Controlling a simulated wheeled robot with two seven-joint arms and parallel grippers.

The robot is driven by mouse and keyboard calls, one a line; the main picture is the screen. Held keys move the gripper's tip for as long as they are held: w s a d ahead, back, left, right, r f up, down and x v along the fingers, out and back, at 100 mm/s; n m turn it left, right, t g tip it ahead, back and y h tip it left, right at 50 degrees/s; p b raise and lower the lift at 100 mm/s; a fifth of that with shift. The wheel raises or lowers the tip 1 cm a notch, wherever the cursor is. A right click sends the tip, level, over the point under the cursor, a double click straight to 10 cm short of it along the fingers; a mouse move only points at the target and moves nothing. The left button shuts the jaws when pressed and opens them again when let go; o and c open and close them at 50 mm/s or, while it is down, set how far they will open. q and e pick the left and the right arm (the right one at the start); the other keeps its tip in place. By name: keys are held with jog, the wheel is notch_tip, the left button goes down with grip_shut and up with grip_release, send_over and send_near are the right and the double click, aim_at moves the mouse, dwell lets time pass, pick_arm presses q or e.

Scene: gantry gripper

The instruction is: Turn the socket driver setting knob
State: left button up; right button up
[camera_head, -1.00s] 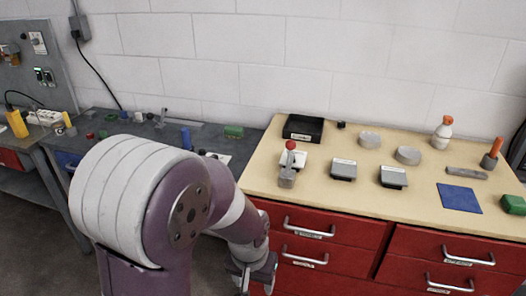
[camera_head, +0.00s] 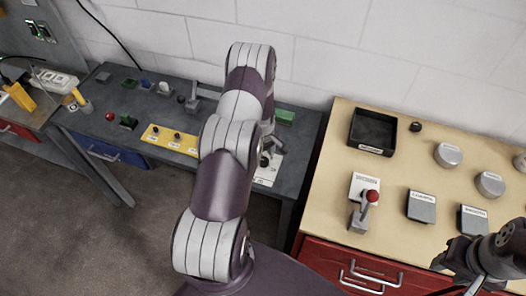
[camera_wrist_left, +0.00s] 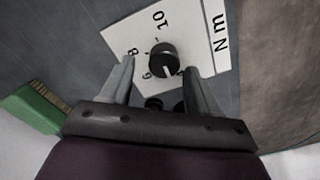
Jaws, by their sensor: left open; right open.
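The setting knob (camera_wrist_left: 163,60) is round and black with a white pointer line, on a white plate (camera_wrist_left: 210,60) marked 6, 8, 10 and "N m". Its pointer faces toward the bottom of the left wrist view. My left gripper (camera_wrist_left: 158,70) is open, one finger on each side of the knob in that view, with gaps visible; its height over the plate is unclear. In the head view the plate (camera_head: 268,172) lies on the dark bench, and my left arm partly hides the gripper there. My right gripper (camera_head: 468,268) is open at the lower right, by the red drawers.
A yellow strip with knobs (camera_head: 170,138) is on the dark bench (camera_head: 115,95). The wooden-topped bench to the right holds a black tray (camera_head: 372,130), a red-balled lever (camera_head: 370,198) and grey blocks (camera_head: 421,206).

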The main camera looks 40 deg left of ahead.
pick_arm(q)
jog(key=shift+s+d+f, duration=0.15)
jog(key=shift+d+f, duration=0.05)
jog(key=shift+d, duration=0.55)
jog(key=shift+s+a, duration=0.1)
jog(key=shift+s, duration=0.1)
jog(key=shift+s+a, duration=0.15)
jog(key=shift+a, duration=0.1)
jog(key=shift+a+f, duration=0.15)
jog(key=shift+a, duration=0.1)
jog(key=shift+c, duration=0.5)
jog(key=shift+w+f, duration=0.1)
jog(key=shift+w, duration=0.1)
jog(key=c, duration=0.6)
jog(key=shift+w, duration=0.1)
jog(key=c, duration=0.3)
jog(key=shift+d, duration=0.1)
pick_arm(e)
jog(key=shift+s+d+r, duration=0.25)
jog(key=shift+f, duration=0.1)
